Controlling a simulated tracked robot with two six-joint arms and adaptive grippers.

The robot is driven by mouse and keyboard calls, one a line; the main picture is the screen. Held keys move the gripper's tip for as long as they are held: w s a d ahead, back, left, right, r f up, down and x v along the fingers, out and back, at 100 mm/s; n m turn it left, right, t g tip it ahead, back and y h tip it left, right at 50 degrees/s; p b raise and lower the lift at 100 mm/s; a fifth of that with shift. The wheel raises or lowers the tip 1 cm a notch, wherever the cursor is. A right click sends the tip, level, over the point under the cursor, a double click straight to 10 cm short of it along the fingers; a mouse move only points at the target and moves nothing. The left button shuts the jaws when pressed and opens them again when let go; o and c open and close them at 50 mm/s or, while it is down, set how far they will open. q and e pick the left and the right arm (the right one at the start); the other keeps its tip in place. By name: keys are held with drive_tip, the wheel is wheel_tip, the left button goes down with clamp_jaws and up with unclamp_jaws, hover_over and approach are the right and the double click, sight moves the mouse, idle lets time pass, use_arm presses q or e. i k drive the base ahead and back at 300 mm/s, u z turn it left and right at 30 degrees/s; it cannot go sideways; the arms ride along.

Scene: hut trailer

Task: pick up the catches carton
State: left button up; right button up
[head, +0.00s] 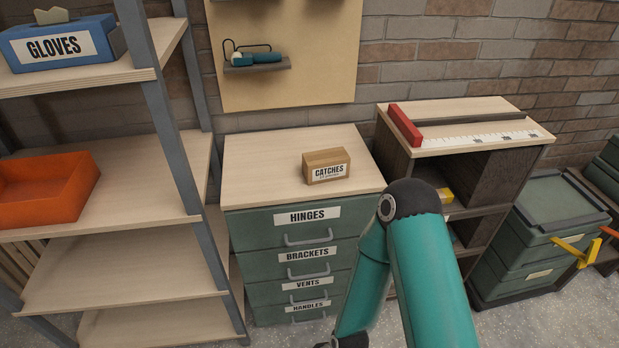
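The catches carton (326,167) is a small brown box with a white CATCHES label on its front. It stands upright on the light wooden top of the green drawer cabinet (251,184), right of the middle of that top. A teal arm of mine with a dark elbow joint rises at the lower right, in front of the cabinet's right side. Neither gripper shows in the head view. Nothing touches the carton.
The cabinet's drawers are shut, labelled HINGES, BRACKETS, VENTS and HANDLES. A shelf rack (169,109) at left holds a blue gloves box (62,45) and an orange bin (48,188). A bench (470,150) with a red-ended ruler stands at right. The cabinet top around the carton is clear.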

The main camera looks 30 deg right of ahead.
sight(331, 164)
drive_tip(key=u, duration=5.65)
drive_tip(key=k, duration=0.85)
drive_tip(key=z, duration=5.8)
